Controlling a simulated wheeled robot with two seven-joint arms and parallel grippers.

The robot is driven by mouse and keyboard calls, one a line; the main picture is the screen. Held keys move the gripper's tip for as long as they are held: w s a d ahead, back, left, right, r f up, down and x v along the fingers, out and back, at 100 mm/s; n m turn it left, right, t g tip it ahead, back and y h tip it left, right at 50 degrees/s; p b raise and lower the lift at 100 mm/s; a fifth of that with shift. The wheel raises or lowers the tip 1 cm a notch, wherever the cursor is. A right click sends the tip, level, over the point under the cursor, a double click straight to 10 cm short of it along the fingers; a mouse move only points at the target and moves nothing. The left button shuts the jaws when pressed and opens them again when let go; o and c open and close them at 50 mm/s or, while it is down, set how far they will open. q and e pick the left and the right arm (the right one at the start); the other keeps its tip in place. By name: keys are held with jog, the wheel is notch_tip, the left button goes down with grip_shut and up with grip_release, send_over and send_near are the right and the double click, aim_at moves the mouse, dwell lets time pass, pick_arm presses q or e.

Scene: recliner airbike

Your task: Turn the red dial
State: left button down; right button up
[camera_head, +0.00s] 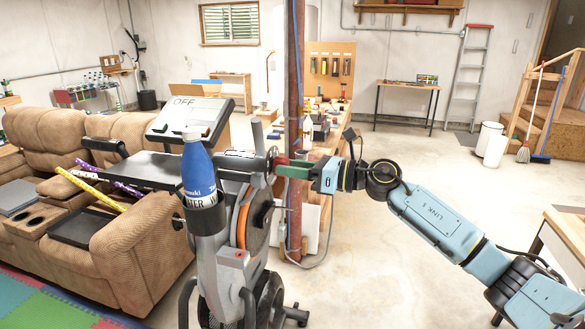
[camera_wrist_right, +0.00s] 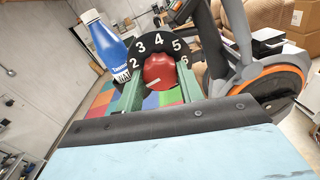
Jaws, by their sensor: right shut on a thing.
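The red dial (camera_wrist_right: 158,70) sits on a black round plate (camera_wrist_right: 150,42) with white numbers 2 to 6 showing, in the right wrist view. A short white mark shows on the dial's lower left. My right gripper (camera_wrist_right: 161,76) has its green fingers on both sides of the dial, shut on it. In the head view the right gripper (camera_head: 284,169) reaches in from the right to the side of the exercise bike (camera_head: 225,262); only a sliver of red shows at the dial there. My left gripper is not in view.
A blue bottle (camera_head: 198,170) stands on the bike near its console (camera_head: 188,115), which reads OFF. A rusty post (camera_head: 294,60) rises just behind the gripper. A brown recliner (camera_head: 140,248) is at the left. The floor at right centre is clear.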

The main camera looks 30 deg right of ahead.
jog(key=shift+r+m+g+p, duration=0.1)
jog(key=shift+m+g+p, duration=0.2)
jog(key=shift+m+p, duration=6.6)
jog(key=shift+m+b, duration=0.75)
jog(key=shift+m, duration=0.15)
jog(key=o, duration=1)
